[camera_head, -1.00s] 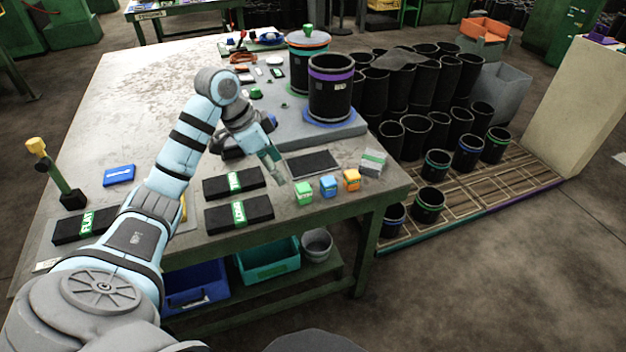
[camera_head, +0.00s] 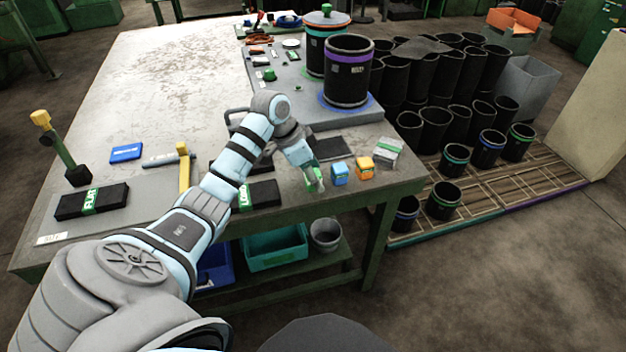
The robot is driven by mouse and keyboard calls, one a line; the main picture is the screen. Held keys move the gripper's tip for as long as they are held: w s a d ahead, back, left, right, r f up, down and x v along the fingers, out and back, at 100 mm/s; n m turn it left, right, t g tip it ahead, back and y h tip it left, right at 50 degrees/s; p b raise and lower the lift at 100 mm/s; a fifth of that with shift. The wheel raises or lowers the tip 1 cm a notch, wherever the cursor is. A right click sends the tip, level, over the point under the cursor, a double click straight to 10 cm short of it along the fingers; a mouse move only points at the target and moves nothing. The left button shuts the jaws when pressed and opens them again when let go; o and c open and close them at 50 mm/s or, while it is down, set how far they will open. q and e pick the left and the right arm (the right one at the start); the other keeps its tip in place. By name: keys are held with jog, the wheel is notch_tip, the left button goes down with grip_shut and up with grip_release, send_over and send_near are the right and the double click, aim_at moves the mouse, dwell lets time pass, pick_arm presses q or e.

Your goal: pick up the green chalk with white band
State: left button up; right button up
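The green chalk (camera_head: 312,172) is a small block near the front edge of the table, left of a blue block (camera_head: 339,171) and an orange block (camera_head: 365,168). My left gripper (camera_head: 315,183) is at the green chalk, its fingers pointing down and covering much of it. The white band is too small and covered to make out. I cannot tell whether the fingers are open around the chalk or shut on it. My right gripper is not in view.
A grey-and-white block (camera_head: 388,150) stands right of the orange block, and a dark flat pad (camera_head: 335,147) lies behind. Black sleeves with green labels (camera_head: 92,201) lie to the left. A tall black cylinder with a purple band (camera_head: 347,80) stands behind.

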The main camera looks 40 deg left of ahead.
pick_arm(q)
jog(key=shift+r, duration=0.1)
grip_shut()
notch_tip(320, 180, up, 20)
jog(key=p, duration=0.9)
jog(key=shift+r, duration=0.15)
